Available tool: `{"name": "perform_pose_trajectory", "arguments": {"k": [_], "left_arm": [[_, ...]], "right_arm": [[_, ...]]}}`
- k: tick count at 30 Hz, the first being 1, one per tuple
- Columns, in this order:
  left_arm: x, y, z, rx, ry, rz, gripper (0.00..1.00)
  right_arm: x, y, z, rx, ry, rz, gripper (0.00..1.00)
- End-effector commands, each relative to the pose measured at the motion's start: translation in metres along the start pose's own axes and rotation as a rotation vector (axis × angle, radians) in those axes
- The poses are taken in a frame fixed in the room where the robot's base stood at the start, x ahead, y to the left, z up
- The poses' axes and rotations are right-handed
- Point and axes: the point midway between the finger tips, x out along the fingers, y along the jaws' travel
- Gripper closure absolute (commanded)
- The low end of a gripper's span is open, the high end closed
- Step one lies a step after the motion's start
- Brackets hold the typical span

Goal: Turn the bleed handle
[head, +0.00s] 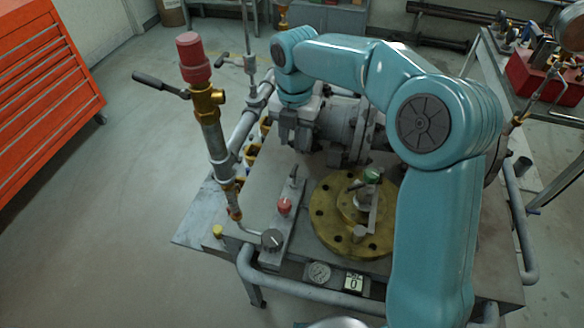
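A lever with a dark grip (158,85) sticks out to the left from a brass valve (206,98) under a red cap (192,57); it looks like the bleed handle, though no label shows. The valve stands on a tilted grey pipe at the left of the bench. My teal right arm comes in from the lower right and bends over the bench. My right gripper (297,132) points down at its end, in front of the grey flanged valve body, well to the right of the lever. Its fingers blend with the grey metal behind. My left gripper is not in view.
A round brass flange (338,236) with a small handle and green knob sits on the bench. A red button (284,206), black dial (271,239), gauge (319,273) and display reading 0 (353,281) are in front. An orange cabinet (45,90) stands left; floor between is clear.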

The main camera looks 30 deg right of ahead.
Motion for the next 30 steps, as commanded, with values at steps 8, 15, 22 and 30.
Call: {"name": "perform_pose_trajectory", "arguments": {"k": [8,15,22,30], "left_arm": [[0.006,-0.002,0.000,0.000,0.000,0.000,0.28],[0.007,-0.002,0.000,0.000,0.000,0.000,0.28],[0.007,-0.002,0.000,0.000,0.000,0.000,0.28],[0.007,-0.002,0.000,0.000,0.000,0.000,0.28]], "right_arm": [[0.069,0.000,0.000,-0.001,0.003,-0.003,0.63],[0.107,0.003,0.002,-0.002,0.001,-0.002,0.63],[0.117,0.004,0.003,-0.001,0.000,0.000,0.63],[0.117,0.004,0.003,-0.001,0.000,0.000,0.89]]}}
